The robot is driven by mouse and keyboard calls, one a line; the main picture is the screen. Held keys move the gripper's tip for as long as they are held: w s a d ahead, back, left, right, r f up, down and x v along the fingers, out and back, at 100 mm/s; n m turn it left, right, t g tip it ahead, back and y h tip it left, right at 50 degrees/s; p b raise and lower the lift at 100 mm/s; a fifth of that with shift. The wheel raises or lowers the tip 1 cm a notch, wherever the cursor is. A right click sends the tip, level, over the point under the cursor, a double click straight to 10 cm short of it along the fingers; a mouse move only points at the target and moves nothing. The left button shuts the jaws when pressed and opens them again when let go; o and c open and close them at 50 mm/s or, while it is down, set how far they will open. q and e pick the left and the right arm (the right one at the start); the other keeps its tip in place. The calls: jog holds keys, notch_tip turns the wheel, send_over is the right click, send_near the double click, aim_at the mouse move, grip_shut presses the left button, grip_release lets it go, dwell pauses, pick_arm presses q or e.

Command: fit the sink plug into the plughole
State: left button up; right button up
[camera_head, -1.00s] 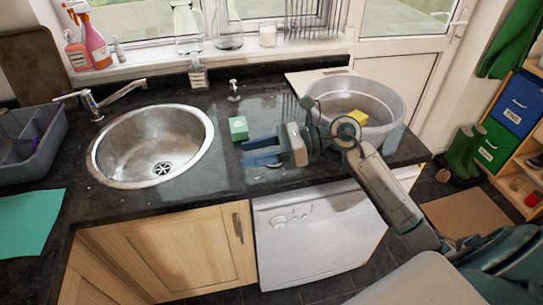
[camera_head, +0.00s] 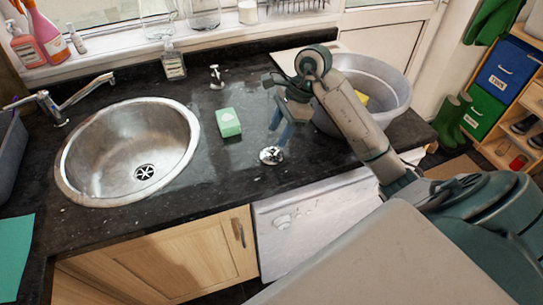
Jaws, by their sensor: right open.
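The round steel sink (camera_head: 100,150) is set in the dark counter at the left, with its dark-slotted plughole (camera_head: 145,172) in the bottom. A small shiny metal piece, which looks like the sink plug (camera_head: 271,155), lies on the counter to the right of the sink. My right gripper (camera_head: 281,134) is open and points down, its blue fingers just above and behind the plug in the picture. Whether the fingers touch the plug I cannot tell. My left gripper is not in view.
A grey basin (camera_head: 395,95) with something yellow inside stands behind my right arm. A tap (camera_head: 65,105) stands at the sink's left, a small metal fitting (camera_head: 216,77) and a soap bottle (camera_head: 173,62) at the back.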

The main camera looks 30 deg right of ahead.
aim_at(272, 149)
jog(key=shift+x, duration=1.1)
jog(key=p+x, duration=0.1)
jog(key=x, duration=0.1)
jog(key=shift+s+f+p, duration=0.15)
jog(key=shift+f+p, duration=0.25)
jog(key=shift+a+f, duration=0.1)
jog(key=shift+f, duration=0.2)
jog(key=shift+c, duration=1.2)
grip_shut()
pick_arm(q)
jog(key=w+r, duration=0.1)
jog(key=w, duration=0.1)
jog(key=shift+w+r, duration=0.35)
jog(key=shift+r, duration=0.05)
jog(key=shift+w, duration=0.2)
